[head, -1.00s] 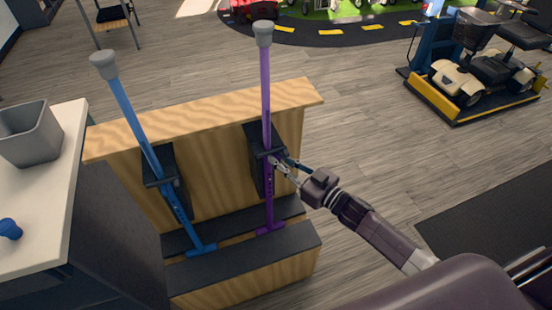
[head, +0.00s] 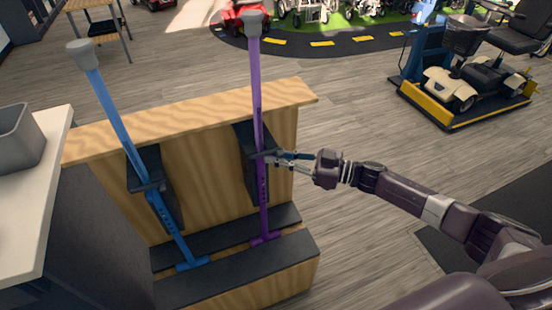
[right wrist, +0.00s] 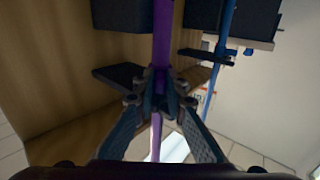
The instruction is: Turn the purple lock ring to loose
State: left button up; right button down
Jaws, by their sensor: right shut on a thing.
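The purple pole (head: 257,95) stands upright against the wooden rack, with a grey cap on top and a purple foot at the bottom. Its lock ring, about halfway up beside the black bracket, is mostly hidden by my fingers. My right gripper (head: 271,157) comes in from the right and is shut at that height. In the right wrist view my gripper (right wrist: 160,102) has its two fingers closed from either side on the purple pole (right wrist: 163,35) at the ring. The ring's marking is too small to read. My left gripper is out of view.
A blue pole (head: 118,120) leans in the rack's left holder. The wooden rack (head: 215,185) has a black base step. A white counter (head: 25,205) with a grey bin (head: 18,138) stands at left. A scooter (head: 462,85) is at the upper right; floor is clear right of the rack.

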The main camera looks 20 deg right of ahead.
jog(key=c, duration=2)
grip_release()
jog(key=shift+o, duration=0.2)
jog(key=v, duration=1.2)
